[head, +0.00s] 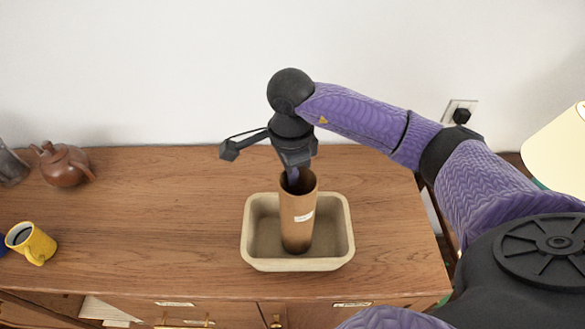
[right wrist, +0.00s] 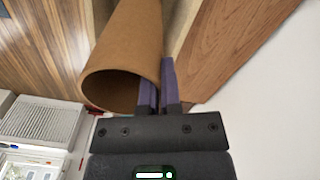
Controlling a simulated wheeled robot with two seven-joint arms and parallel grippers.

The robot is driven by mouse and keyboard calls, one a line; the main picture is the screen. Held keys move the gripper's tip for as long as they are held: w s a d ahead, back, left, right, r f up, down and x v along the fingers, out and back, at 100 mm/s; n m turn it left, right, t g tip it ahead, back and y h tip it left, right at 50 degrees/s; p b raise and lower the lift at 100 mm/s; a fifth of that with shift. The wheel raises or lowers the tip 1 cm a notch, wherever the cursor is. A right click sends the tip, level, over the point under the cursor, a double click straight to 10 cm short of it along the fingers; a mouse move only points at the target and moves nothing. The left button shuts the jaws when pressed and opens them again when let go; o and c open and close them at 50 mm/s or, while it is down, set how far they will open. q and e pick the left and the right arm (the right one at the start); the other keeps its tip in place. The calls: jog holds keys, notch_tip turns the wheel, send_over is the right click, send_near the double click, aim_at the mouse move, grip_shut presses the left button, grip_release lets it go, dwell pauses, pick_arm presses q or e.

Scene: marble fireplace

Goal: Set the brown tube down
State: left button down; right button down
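The brown tube (head: 298,215) is an open cardboard-like cylinder with a small white label. It stands nearly upright inside a beige rectangular tray (head: 345,245); whether its base bears fully on the tray floor is hard to tell. My right gripper (head: 292,182) comes from above and behind, at the tube's top rim. In the right wrist view, the purple fingers (right wrist: 158,88) are close together with the wall of the tube (right wrist: 120,55) pinched between them, one finger at the inside of the opening. My left gripper is not in view.
The tray stands on a wooden cabinet top (head: 180,215) against a white wall. A brown teapot (head: 64,165) and a yellow mug (head: 32,243) stand at the left. Bare wood lies between them and the tray. A wall socket (head: 460,112) is behind my right arm.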

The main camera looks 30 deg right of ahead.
jog(key=c, duration=0.8)
grip_release()
jog(key=shift+f, duration=0.1)
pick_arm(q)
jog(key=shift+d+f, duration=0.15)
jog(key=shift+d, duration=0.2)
